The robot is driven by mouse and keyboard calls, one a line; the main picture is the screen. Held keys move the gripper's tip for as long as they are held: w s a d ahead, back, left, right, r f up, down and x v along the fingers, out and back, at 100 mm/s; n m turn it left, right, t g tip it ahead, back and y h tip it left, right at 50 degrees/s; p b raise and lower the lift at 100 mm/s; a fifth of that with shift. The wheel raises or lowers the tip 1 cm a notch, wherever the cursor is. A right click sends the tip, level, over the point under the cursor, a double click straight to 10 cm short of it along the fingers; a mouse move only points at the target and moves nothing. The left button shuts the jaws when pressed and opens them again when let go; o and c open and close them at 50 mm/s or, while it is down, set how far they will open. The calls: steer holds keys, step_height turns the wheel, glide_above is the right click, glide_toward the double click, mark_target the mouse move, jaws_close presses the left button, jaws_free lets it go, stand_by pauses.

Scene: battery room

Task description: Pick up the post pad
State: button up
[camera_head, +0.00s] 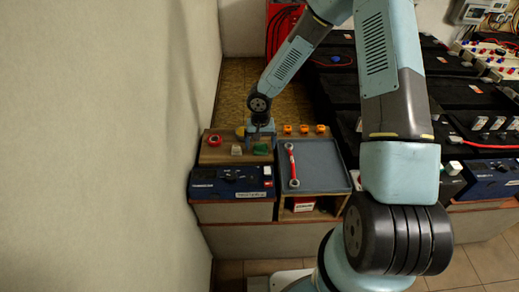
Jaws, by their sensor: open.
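A small flat green piece (261,150), which looks like the post pad, lies on the wooden bench top (209,156) left of the grey tray. My gripper (260,145) points down right above or just behind it, with the jaws open. At this size I cannot tell whether the fingers touch the green piece or whether it lies between them. Part of the bench behind the gripper is hidden.
A small pale block (236,150), a yellowish item (240,131) and a red roll (214,140) lie to the left. A red-handled wrench (291,164) lies on the grey tray (325,170). Orange pieces (304,129) stand behind it. A dark blue unit (231,182) is in front.

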steer(key=shift+f, duration=0.75)
steer(key=c, duration=1.1)
steer(key=shift+r, duration=0.1)
step_height(320, 180, up, 4)
steer(key=shift+s+d+f, duration=0.1)
steer(key=shift+d+f, duration=0.05)
steer(key=shift+f, duration=0.1)
steer(key=s+d+r, duration=0.4)
steer(key=d, duration=0.1)
steer(key=s+d+r, duration=0.5)
steer(key=shift+s+r, duration=0.2)
